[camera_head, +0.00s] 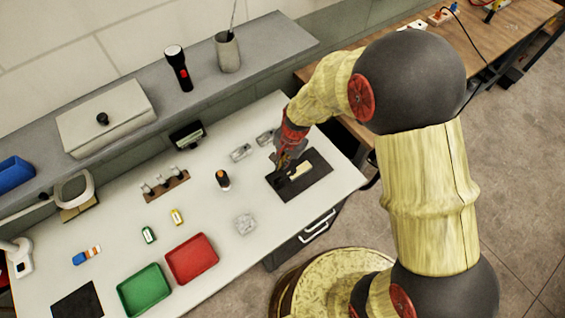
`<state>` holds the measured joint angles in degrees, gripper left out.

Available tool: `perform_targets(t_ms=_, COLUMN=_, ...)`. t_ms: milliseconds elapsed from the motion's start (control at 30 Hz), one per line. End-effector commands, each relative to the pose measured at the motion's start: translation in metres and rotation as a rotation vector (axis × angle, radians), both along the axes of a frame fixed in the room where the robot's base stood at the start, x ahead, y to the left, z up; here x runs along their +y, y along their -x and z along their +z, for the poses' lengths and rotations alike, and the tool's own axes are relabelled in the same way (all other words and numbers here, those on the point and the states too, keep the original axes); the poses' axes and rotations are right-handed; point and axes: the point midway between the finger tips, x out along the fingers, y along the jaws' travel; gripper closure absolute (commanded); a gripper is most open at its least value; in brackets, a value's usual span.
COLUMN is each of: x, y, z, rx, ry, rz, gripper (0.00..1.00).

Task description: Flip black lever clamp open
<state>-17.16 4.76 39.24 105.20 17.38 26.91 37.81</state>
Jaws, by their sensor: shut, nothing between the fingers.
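A dark square plate (318,184) lies at the right end of the white bench, with a pale cream strip (301,170) on it. A small black shape (283,184) at the strip's left end looks like the black lever clamp. It is too small to tell its lever's position. My gripper (281,172) is shut and empty, pointing down from my arm over the left part of the plate. It is right by the black shape and partly covers it. I cannot tell whether they touch.
Two clear-lidded small items (241,152) lie left of my gripper, with a dark, orange-topped cylinder (222,179) nearby. A crumpled clear piece (245,223), a red tray (192,259) and a green tray (145,290) are nearer the front. A grey shelf (272,43) runs behind.

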Motion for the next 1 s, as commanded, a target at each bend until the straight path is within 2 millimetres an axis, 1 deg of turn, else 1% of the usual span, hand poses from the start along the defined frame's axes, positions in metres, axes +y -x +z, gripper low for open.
perform_targets(t_ms=433, x=0.000, y=0.000, z=0.001, rx=0.000, ry=0.000, rz=0.000, gripper=1.00)
perform_targets(t_ms=800, x=0.000, y=0.000, z=0.016, rx=0.000, ry=0.000, rz=0.000, gripper=1.00)
perform_targets(t_ms=1000, x=0.000, y=0.000, z=0.016, rx=0.000, ry=0.000, rz=0.000, gripper=1.00)
